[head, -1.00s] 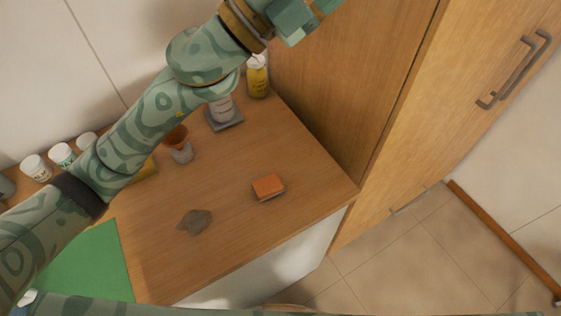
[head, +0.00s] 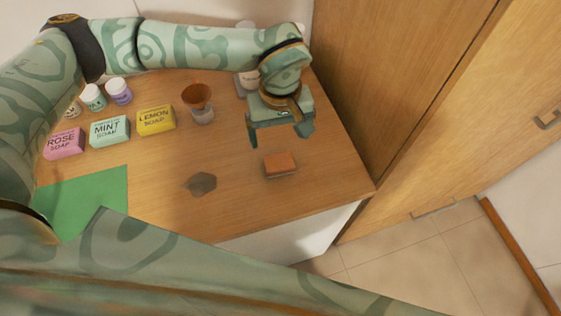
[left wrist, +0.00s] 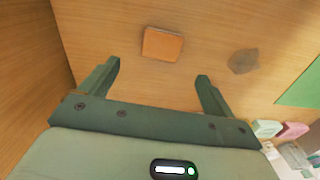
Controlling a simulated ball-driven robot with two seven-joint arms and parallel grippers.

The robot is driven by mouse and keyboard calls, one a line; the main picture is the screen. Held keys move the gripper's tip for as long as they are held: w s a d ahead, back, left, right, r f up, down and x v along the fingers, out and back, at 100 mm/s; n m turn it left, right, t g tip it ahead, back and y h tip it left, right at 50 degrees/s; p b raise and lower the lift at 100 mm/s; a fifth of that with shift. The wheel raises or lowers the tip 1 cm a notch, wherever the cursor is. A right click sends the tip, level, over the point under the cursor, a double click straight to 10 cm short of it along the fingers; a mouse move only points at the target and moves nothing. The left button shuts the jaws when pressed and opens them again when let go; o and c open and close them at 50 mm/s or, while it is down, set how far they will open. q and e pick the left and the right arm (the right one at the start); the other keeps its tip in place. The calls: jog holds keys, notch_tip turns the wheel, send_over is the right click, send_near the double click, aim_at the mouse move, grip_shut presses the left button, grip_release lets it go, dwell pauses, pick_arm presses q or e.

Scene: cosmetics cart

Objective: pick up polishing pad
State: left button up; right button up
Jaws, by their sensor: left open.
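The polishing pad appears to be the small orange rectangular block (head: 280,164) with a paler lower edge, lying flat on the wooden top near its right front part. In the left wrist view the orange pad (left wrist: 162,44) lies just beyond the fingertips, nearer the left finger. My left gripper (head: 280,138) is open and empty. It points down above the wooden top, slightly behind the pad and apart from it. Its two fingers also show in the left wrist view (left wrist: 158,70). My right gripper is not in view.
A dark grey irregular patch (head: 201,184) lies left of the pad. A terracotta-coloured cone on a clear cup (head: 198,105), yellow lemon soap (head: 156,121), mint soap (head: 109,131), rose soap (head: 64,144) and a green mat (head: 85,200) are further left. A tall wooden cabinet (head: 400,80) stands right.

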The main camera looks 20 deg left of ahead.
aim_at(279, 161)
pick_arm(q)
notch_tip(279, 161, down, 11)
jog(key=shift+s+a+r+b, duration=0.1)
jog(key=shift+s+b, duration=0.05)
jog(key=shift+b, duration=0.35)
jog(key=c, duration=1.1)
